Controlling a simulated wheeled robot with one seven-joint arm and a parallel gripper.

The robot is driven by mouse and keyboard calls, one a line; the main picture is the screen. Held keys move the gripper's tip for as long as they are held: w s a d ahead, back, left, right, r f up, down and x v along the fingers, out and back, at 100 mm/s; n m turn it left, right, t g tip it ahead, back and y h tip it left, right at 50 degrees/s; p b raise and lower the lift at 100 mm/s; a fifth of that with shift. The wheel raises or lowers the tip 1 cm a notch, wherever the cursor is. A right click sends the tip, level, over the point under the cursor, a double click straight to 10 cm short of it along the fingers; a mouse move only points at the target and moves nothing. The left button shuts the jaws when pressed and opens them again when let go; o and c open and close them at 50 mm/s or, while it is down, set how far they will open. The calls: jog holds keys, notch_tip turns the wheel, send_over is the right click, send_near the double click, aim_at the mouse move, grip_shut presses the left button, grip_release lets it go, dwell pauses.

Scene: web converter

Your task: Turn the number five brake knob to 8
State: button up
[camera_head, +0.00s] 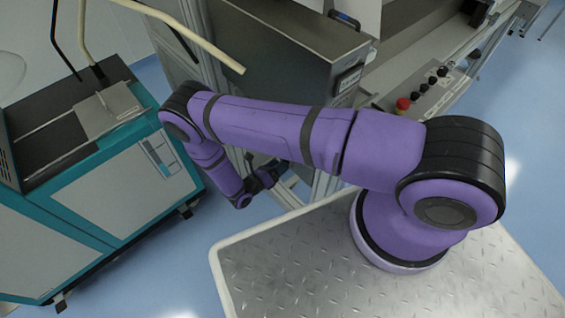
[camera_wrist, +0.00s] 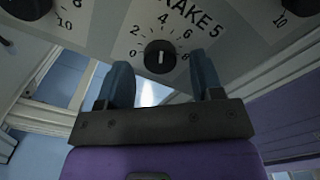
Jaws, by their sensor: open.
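The number five brake knob (camera_wrist: 160,57) is a round black knob on a light grey panel under the lettering "AKE 5". Numbers 0, 2, 4, 6 and 8 stand around it. A light mark shows on its face, but I cannot tell its exact reading. My gripper (camera_wrist: 159,64) is open in the wrist view, one dark blue finger to the left of the knob and one to the right. The knob lies between the fingertips in the picture; contact is not visible. In the head view my gripper (camera_head: 268,177) is small, and the knob cannot be made out.
Parts of neighbouring dark knobs show at the upper left (camera_wrist: 27,8) and upper right (camera_wrist: 304,6) of the wrist view. In the head view, a teal and grey cabinet (camera_head: 130,190) stands left, and a control box with a red button (camera_head: 403,104) is at upper right.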

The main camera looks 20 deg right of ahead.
jog(key=shift+x, duration=1.1)
jog(key=c, duration=0.9)
jog(key=shift+m, duration=10.7)
